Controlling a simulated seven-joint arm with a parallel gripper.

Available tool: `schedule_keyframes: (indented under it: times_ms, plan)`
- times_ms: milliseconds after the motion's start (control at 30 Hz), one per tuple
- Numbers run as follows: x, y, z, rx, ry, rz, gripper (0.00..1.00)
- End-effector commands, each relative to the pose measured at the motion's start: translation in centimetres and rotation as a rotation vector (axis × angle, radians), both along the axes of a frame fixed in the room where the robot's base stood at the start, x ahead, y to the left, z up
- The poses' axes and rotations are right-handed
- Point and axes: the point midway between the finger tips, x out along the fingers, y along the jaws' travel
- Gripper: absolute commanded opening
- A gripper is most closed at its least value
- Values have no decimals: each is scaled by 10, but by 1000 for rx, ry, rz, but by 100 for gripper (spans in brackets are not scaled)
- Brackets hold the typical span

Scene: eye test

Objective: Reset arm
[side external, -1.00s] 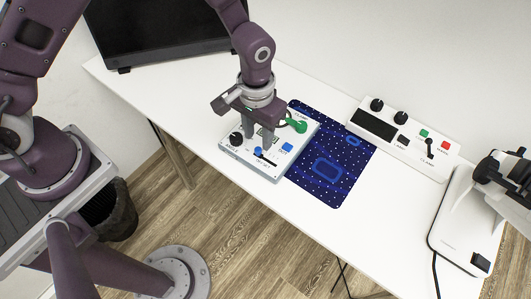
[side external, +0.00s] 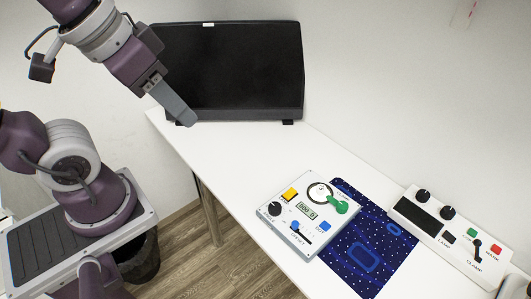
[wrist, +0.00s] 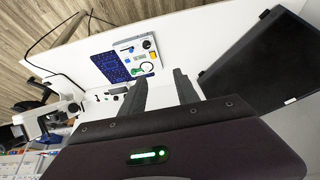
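My gripper (side external: 187,119) is raised at the upper left in the side external view, in front of the black monitor, well away from the control box. In the wrist view its two fingers (wrist: 160,84) stand apart with nothing between them. The white control box (side external: 269,216) lies on the table, with a black knob, a yellow button, a blue button, a small display, a slider and a green handle (side external: 341,207). The box also shows in the wrist view (wrist: 124,50), beyond the fingertips.
A dark blue starry mat (side external: 383,236) lies right of the box. A white panel (side external: 424,219) with knobs and buttons lies farther right. The monitor (side external: 228,70) stands at the table's back left. A microscope shows in the wrist view (wrist: 42,122). The table (side external: 240,150) before the monitor is bare.

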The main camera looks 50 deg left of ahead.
Motion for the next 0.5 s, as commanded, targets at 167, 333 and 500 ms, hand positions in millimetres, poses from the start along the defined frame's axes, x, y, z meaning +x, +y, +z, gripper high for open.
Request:
schedule_keyframes:
  times_ms: [167,333,500]
  plan:
    - [-21,5,0,13,-40,3,37]
    - [-21,5,0,12,-40,2,37]
    - [-21,5,1,12,-41,3,37]
